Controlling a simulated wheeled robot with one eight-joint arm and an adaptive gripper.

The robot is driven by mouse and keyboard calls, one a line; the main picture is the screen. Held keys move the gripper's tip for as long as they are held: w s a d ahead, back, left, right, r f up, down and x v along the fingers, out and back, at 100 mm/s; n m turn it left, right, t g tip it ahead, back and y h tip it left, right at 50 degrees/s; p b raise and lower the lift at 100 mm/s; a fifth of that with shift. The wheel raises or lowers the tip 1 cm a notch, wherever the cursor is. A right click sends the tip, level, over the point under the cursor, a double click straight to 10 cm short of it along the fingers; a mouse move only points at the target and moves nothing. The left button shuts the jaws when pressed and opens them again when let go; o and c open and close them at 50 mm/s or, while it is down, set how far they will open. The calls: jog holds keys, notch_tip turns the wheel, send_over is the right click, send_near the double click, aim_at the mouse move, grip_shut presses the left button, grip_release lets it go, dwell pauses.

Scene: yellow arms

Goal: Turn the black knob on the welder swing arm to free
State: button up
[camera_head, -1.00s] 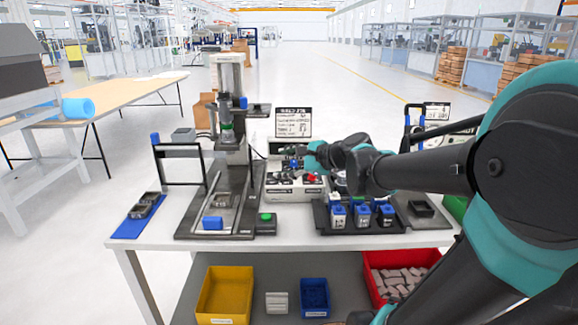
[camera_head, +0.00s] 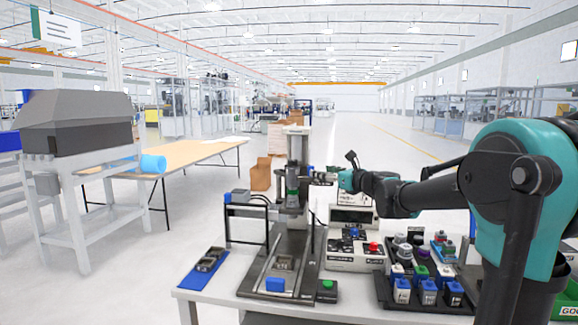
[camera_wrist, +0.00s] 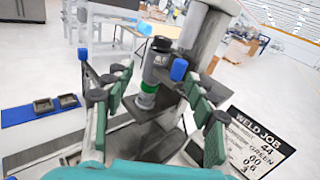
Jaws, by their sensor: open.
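The welder (camera_head: 296,160) stands on the bench as a tall grey column with a head. In the wrist view its head (camera_wrist: 150,75) is a grey cylinder with a green ring low down and a black round cap (camera_wrist: 162,43) on top. I cannot tell whether this cap is the swing arm's black knob. A blue knob (camera_wrist: 178,70) sits beside the head. My gripper (camera_head: 346,180) is just right of the welder in the head view. In the wrist view my gripper (camera_wrist: 160,90) is open, with green-padded fingers either side of the head, apparently holding nothing.
A weld job sign (camera_wrist: 258,140) stands close at the lower right of the wrist view. A black frame (camera_head: 232,225) stands left.

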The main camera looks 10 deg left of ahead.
aim_at(293, 160)
jog(key=shift+m, duration=0.4)
jog(key=x, duration=1.2)
jog(key=r+x, duration=0.1)
jog(key=x, duration=0.5)
jog(key=shift+w+r, duration=0.1)
jog(key=shift+w, duration=0.25)
jog(key=shift+c, duration=0.2)
jog(key=c, duration=1.1)
jog(key=shift+c, duration=0.2)
jog(key=shift+n+g+y, duration=0.3)
jog(key=shift+y, duration=0.1)
jog(key=n+g+y, duration=0.2)
jog(key=g, duration=0.1)
jog(key=shift+w+n+y, duration=0.1)
jog(key=shift+n+y, duration=0.2)
jog(key=shift+n, duration=0.1)
jog(key=n+g+y, duration=0.1)
jog(key=n+g, duration=0.1)
jog(key=g, duration=0.2)
jog(key=n+g+y, duration=0.1)
jog(key=n+g, duration=0.2)
jog(key=g, duration=0.1)
jog(key=shift+n+g, duration=0.3)
jog(key=shift+g, duration=0.1)
